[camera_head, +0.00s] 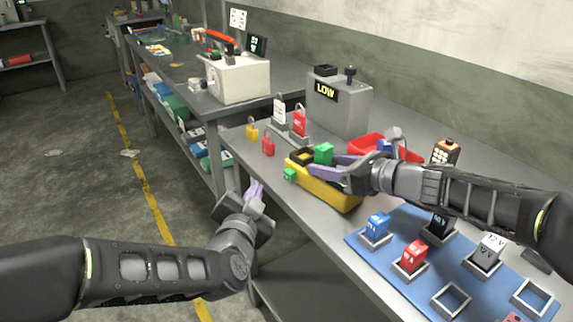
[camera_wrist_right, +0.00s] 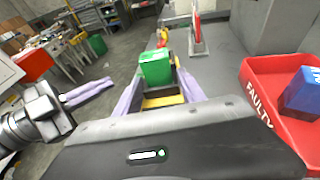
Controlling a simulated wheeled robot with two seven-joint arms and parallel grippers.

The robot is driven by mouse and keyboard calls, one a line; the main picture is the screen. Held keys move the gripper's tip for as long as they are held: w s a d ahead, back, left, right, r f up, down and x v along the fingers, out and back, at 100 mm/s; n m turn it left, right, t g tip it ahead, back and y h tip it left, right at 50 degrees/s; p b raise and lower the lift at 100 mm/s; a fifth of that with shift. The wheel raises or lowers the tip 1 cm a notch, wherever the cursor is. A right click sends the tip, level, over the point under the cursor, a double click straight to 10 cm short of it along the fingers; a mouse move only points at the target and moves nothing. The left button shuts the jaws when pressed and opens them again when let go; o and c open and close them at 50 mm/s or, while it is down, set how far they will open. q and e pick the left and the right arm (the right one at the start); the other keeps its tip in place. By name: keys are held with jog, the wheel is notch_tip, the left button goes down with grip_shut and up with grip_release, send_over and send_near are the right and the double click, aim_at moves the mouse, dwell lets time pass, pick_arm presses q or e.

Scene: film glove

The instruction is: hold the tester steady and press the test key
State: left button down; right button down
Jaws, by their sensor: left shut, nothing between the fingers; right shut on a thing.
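The yellow tester (camera_head: 335,196) lies near the front edge of the grey workbench, with a black-rimmed part at its far end. A green block (camera_head: 323,153) stands up from it, also seen in the right wrist view (camera_wrist_right: 156,68). A small green key (camera_head: 290,174) sticks out at the tester's left end. My right gripper (camera_head: 318,168) is shut on the tester, its lavender fingers on either side below the green block; the exact contact is partly hidden. My left gripper (camera_head: 256,186) is shut and empty, in front of the bench edge, apart from the key.
A grey box with a LOW display (camera_head: 338,105) stands behind. A red FAULTY tray (camera_wrist_right: 258,85) holds a blue block (camera_wrist_right: 302,92). Red and yellow padlocks (camera_head: 267,146) stand left of the tester. A blue mat (camera_head: 400,283) with several blocks in holders lies at front right.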

jog(key=c, duration=0.6)
grip_release()
jog(key=shift+f, duration=0.4)
jog(key=shift+s+d+r, duration=0.1)
jog(key=shift+d+r, duration=0.05)
jog(key=v, duration=1.2)
jog(key=shift+r, duration=0.2)
